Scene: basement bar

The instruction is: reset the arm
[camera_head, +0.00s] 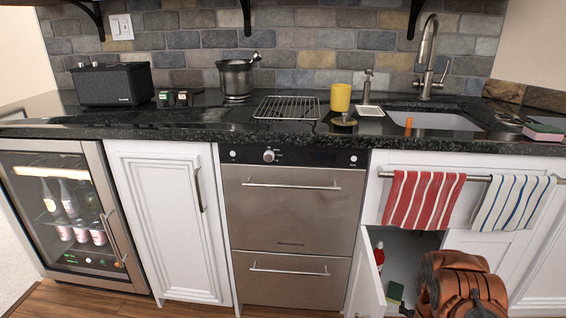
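My gripper is not in this view, and I cannot make out any part of my arm. The black stone counter (215,128) runs across the picture with several objects on it. A sink (440,121) with a tall metal faucet (428,50) is set in its right side.
On the counter are a black speaker-like box (112,86), a metal pot (236,80), a wire rack (287,108) and a yellow cup (340,98). A cabinet door (366,280) stands open below. A brown backpack-like object (458,284) sits before the opening. Towels (423,198) hang from a bar.

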